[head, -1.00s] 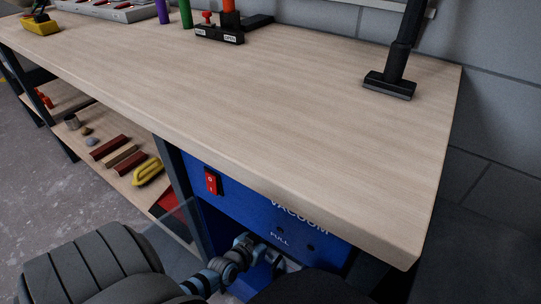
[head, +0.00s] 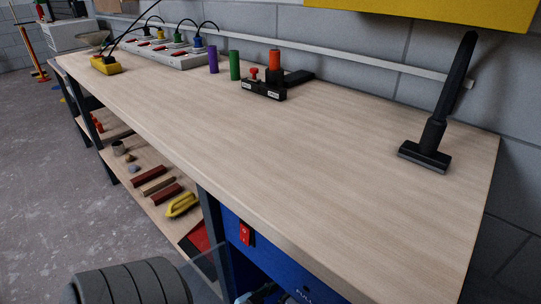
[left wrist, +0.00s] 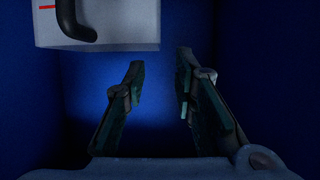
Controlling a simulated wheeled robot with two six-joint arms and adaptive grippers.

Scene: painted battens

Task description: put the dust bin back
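A pale grey box with a dark curved handle and a red line, which looks like the dust bin (left wrist: 125,28), is at the top left of the left wrist view. Its upper part is cut off. Around it are the dark blue walls of a cabinet interior. My left gripper (left wrist: 160,65) is open, with nothing between its fingers, below and apart from the box. In the head view, the blue vacuum cabinet (head: 283,262) with a red switch (head: 246,234) is under the bench's near right end. Only a sliver of my arm shows there. My right gripper is not in view.
The wooden bench top (head: 320,165) is mostly clear. A black vacuum nozzle (head: 426,152) stands at its right end. A black fixture (head: 263,90) and coloured cylinders stand at the back. The lower shelf (head: 140,170) holds battens and a yellow piece (head: 181,205).

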